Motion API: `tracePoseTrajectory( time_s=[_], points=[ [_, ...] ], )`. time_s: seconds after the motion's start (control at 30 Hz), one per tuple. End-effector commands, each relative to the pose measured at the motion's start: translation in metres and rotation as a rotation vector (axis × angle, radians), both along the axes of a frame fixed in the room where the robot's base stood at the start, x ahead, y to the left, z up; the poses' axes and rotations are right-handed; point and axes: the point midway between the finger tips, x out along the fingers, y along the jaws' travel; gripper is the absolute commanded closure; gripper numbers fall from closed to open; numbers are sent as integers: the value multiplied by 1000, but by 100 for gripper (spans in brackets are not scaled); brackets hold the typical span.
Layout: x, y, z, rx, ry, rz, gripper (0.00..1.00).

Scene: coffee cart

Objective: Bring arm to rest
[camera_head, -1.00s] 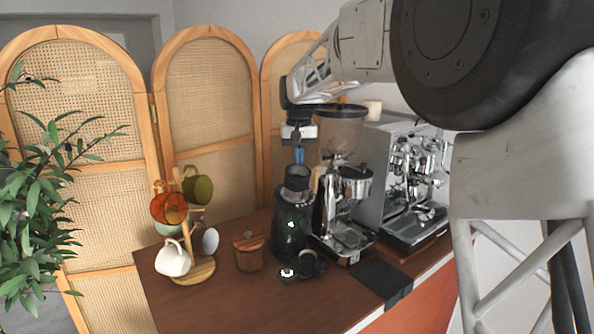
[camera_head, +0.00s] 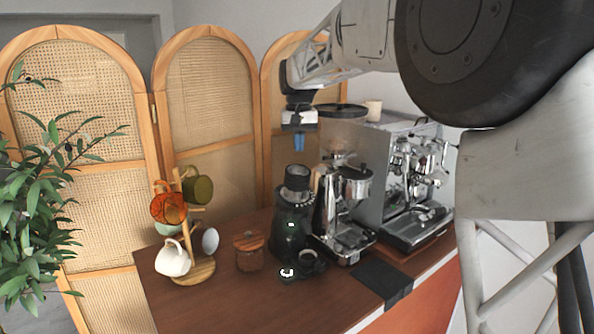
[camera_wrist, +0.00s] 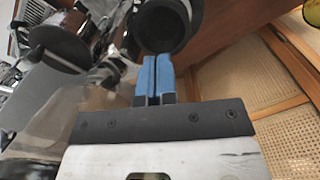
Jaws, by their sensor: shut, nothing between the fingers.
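My gripper (camera_head: 299,142) hangs from my arm, pointing down, with its blue fingers together and nothing between them. In the head view it appears above the dark coffee grinder (camera_head: 291,222), apart from it, in front of the rattan screen. In the wrist view the blue fingers of my gripper (camera_wrist: 154,78) are side by side, and the round dark top of the grinder (camera_wrist: 163,25) shows beyond them.
A silver grinder (camera_head: 342,213) and an espresso machine (camera_head: 385,165) stand to the right on the counter (camera_head: 232,303). A mug tree (camera_head: 205,268) with several mugs and a wooden jar (camera_head: 249,253) are left. A rattan screen (camera_head: 208,90) stands behind.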

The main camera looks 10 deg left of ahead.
Motion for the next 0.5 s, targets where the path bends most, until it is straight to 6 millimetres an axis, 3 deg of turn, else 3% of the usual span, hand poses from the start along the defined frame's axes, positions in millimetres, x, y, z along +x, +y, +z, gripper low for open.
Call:
tracePoseTrajectory(
  time_s=[0.5],
  points=[
    [-6,-7,2,1,-3,-4,100]
  ],
)
